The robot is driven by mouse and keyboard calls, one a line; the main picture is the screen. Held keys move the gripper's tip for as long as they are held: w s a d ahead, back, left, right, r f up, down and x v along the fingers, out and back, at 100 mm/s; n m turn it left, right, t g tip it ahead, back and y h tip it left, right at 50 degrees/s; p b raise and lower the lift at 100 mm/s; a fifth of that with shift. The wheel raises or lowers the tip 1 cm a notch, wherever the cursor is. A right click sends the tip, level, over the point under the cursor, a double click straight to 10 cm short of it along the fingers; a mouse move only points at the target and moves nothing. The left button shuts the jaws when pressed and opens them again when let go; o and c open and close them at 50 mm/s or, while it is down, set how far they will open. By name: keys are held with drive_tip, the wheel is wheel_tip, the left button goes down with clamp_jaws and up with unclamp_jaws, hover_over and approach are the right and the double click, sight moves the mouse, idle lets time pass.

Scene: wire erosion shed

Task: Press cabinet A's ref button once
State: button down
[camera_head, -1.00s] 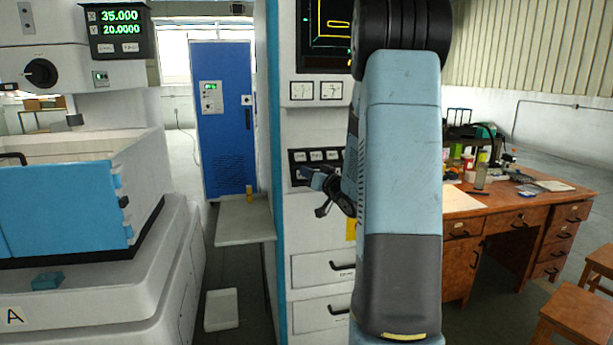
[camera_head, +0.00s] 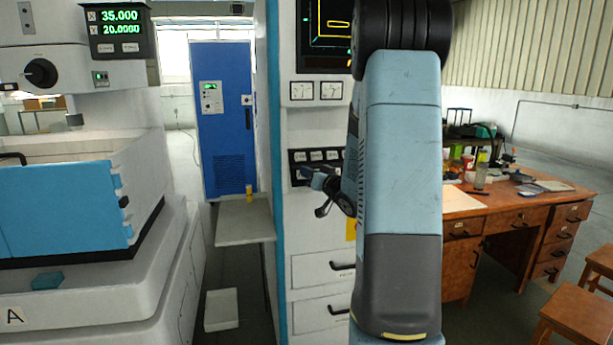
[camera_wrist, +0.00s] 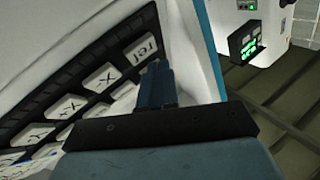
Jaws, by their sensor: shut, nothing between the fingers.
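The tall white cabinet (camera_head: 312,125) with a blue edge stands at the centre of the head view. Its letter is not visible. Its black key panel (camera_head: 299,156) is partly behind my arm. In the wrist view the panel shows tilted, with several white keys. In the head view my gripper (camera_head: 313,175) is small, in front of the panel's lower part.
A screen (camera_head: 324,38) tops the cabinet. A grey shelf (camera_head: 243,228) juts out at its left. A wooden desk (camera_head: 515,215) stands right.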

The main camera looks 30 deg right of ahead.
drive_tip(key=shift+w, duration=0.1)
drive_tip(key=shift+w+d+f, duration=0.1)
drive_tip(key=shift+w+f, duration=0.05)
drive_tip(key=shift+w, duration=0.25)
drive_tip(key=shift+w+f, duration=0.25)
drive_tip(key=shift+w, duration=0.05)
idle(1.0)
idle(0.4)
drive_tip(key=shift+s+r, duration=0.5)
drive_tip(key=shift+s, duration=0.15)
drive_tip(key=shift+s+a+r, duration=0.2)
drive_tip(key=shift+s+r, duration=0.3)
drive_tip(key=shift+s, duration=0.15)
drive_tip(key=shift+s+a+r, duration=0.25)
drive_tip(key=shift+s+r, duration=0.2)
drive_tip(key=shift+s, duration=0.2)
drive_tip(key=shift+s+a+r, duration=0.2)
drive_tip(key=shift+s+r, duration=0.3)
drive_tip(key=shift+s, duration=0.15)
drive_tip(key=shift+w+a+r, duration=0.1)
